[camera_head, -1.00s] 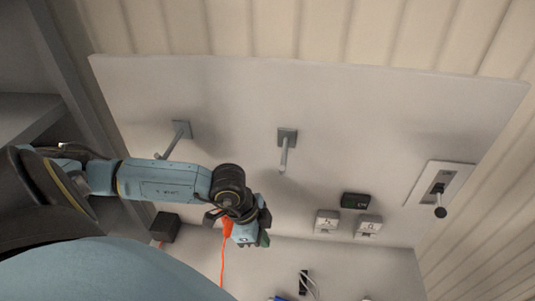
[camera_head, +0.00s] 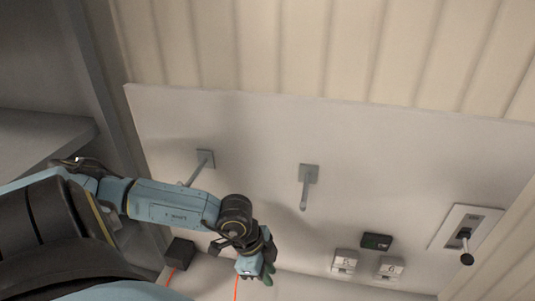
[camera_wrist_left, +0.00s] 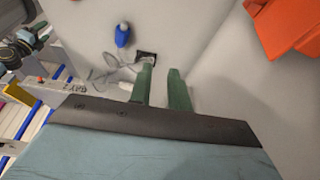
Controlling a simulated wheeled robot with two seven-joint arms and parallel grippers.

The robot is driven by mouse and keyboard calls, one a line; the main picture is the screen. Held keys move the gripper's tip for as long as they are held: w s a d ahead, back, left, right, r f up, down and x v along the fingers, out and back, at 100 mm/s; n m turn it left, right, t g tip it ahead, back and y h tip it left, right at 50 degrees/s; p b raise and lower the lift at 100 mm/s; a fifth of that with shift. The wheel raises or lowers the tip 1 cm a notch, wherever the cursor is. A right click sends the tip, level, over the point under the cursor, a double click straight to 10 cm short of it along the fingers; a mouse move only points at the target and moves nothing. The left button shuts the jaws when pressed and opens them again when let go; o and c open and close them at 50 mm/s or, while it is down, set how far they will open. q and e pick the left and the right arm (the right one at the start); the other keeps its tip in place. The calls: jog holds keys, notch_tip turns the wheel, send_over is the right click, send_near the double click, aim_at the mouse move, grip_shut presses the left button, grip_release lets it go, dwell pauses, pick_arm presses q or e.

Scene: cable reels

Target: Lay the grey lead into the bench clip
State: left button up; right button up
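My left gripper (camera_head: 264,278) hangs over the bench at the bottom of the head view. In the left wrist view its two green fingers (camera_wrist_left: 161,88) stand a little apart, with no thing visible between them. Just beyond the fingertips lies a small black piece (camera_wrist_left: 147,57), which may be the bench clip. Pale grey loops, possibly the grey lead (camera_wrist_left: 128,62), lie beside it, left of the fingers. I cannot tell whether they touch the clip. A dark and teal piece at the left edge of the wrist view (camera_wrist_left: 24,43) may be my right gripper; its fingers are unclear.
A blue piece (camera_wrist_left: 122,35) lies beyond the black piece. A large orange object (camera_wrist_left: 286,24) fills the wrist view's upper right corner. Two pegs (camera_head: 306,185) and a lever switch (camera_head: 466,240) stick out of the back panel. A black box (camera_head: 180,251) stands left of my gripper.

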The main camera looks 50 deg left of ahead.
pick_arm(q)
jog(key=o, duration=0.6)
jog(key=shift+w, duration=0.1)
jog(key=shift+o, duration=0.2)
notch_tip(320, 180, up, 8)
jog(key=shift+w+a, duration=0.15)
jog(key=shift+a, duration=0.05)
jog(key=shift+s+d, duration=0.2)
